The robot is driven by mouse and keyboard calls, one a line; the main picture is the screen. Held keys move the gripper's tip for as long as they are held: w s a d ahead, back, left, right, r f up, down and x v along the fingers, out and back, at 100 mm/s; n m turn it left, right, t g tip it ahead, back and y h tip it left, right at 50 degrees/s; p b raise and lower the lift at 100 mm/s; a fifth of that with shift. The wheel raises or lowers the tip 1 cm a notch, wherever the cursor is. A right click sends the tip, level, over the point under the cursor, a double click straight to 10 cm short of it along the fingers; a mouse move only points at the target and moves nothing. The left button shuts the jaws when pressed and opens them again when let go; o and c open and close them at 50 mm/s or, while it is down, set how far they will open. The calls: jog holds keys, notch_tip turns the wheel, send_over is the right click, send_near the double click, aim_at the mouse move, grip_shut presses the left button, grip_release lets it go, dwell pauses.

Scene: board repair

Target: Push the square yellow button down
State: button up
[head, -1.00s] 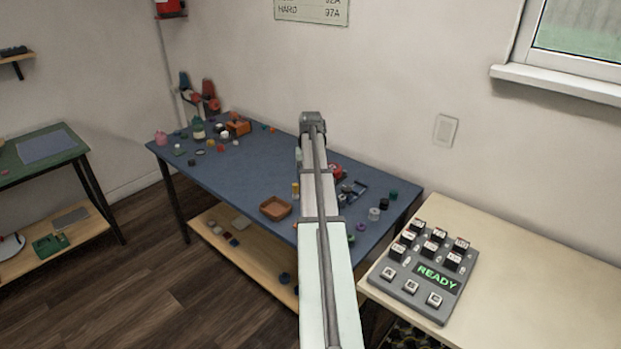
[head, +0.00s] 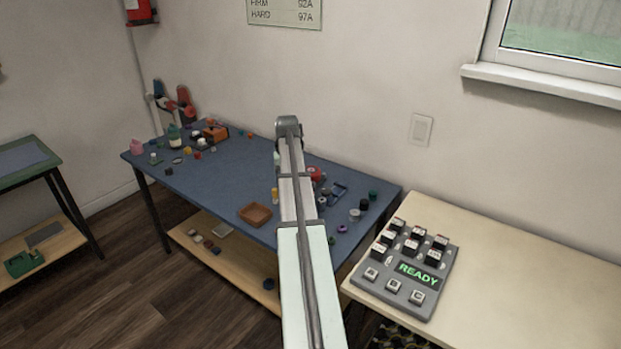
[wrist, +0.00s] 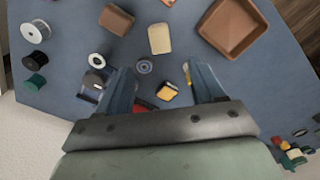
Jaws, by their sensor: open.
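In the wrist view a small square yellow-orange button (wrist: 168,92) on a dark base sits on the blue table (wrist: 60,80). It lies between the fingers of my gripper (wrist: 160,70) in the picture, nearer the palm than the fingertips. The gripper is open and empty, pointing at the tabletop; its height above the button is hard to tell. In the head view my arm covers the middle of the blue table (head: 225,175), and I cannot make out the gripper or the square button there.
A brown tray (wrist: 232,28), a beige block (wrist: 159,39), a brown block (wrist: 116,19) and a grey ring (wrist: 145,67) lie near the fingertips. A red piece (wrist: 145,104) is beside the button. Spools stand at left. A keypad (head: 407,270) sits on the pale table.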

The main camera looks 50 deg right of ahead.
jog(key=shift+c, duration=0.3)
jog(key=shift+s+d, duration=0.1)
jog(key=shift+c, duration=0.8)
jog(key=w+d, duration=0.3)
jog(key=d, duration=0.2)
jog(key=w+d, duration=0.3)
jog(key=d, duration=0.2)
jog(key=w+d, duration=0.3)
jog(key=d, duration=0.2)
jog(key=shift+w+d+f, duration=0.1)
jog(key=shift+w+d, duration=0.05)
jog(key=shift+w, duration=0.1)
grip_shut()
jog(key=w+d, duration=0.6)
jog(key=d, duration=0.2)
jog(key=shift+w+d+r+n+g+y, duration=0.3)
jog(key=shift+w+d+r+g+y, duration=0.05)
jog(key=shift+r+g+y, duration=0.05)
jog(key=shift+f, duration=0.1)
jog(key=shift+s+a+f, duration=0.15)
jog(key=shift+f, duration=1.55)
jog(key=shift+s+a+f, duration=0.1)
jog(key=shift+f, duration=1.6)
jog(key=shift+f, duration=0.1)
